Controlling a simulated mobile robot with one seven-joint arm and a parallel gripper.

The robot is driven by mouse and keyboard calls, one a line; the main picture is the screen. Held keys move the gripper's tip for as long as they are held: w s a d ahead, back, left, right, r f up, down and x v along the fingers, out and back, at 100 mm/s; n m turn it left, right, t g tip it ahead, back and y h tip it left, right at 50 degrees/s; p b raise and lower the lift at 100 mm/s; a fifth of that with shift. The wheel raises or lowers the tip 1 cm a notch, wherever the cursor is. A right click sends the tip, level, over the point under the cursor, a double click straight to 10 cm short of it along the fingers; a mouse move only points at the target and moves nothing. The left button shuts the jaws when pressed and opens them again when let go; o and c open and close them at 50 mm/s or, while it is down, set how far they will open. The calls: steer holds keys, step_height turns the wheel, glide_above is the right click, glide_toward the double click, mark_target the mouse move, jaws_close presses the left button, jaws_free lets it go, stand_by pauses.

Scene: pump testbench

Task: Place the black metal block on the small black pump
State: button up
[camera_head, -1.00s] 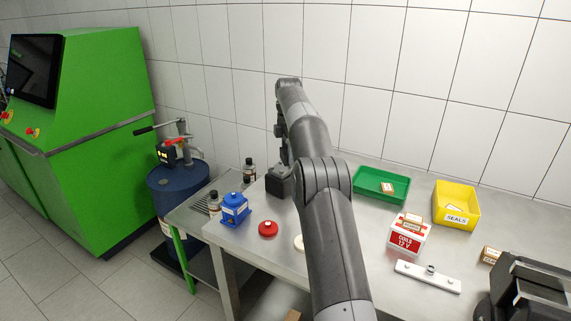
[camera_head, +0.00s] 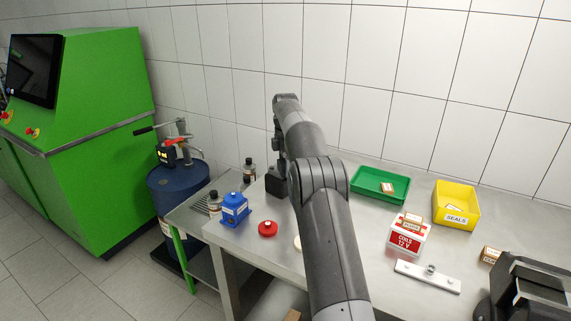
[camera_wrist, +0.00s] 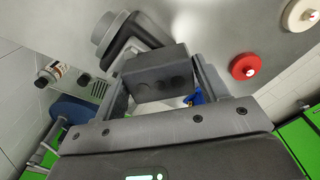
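The black metal block (camera_wrist: 158,75) sits between the two fingers of my gripper (camera_wrist: 165,88) in the wrist view, with a finger against each side, so the gripper is shut on it. In the head view the dark block (camera_head: 277,183) hangs at the lower end of my gripper, above the back left part of the bench. The small black pump (camera_wrist: 107,32), a dark body with a round end, shows just beyond the block in the wrist view, partly covered by it. I cannot tell the gap between them. My arm and the block hide the pump in the head view.
A blue pump (camera_head: 235,210) and a red round part (camera_head: 267,228) stand at the bench's left. Bottles (camera_head: 249,168) stand close by on the left. A green tray (camera_head: 381,198), yellow bin (camera_head: 455,216) and coils box (camera_head: 408,240) lie right of my arm.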

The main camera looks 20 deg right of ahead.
steer(key=o, duration=0.3)
step_height(320, 180, up, 6)
steer(key=shift+r, duration=0.85)
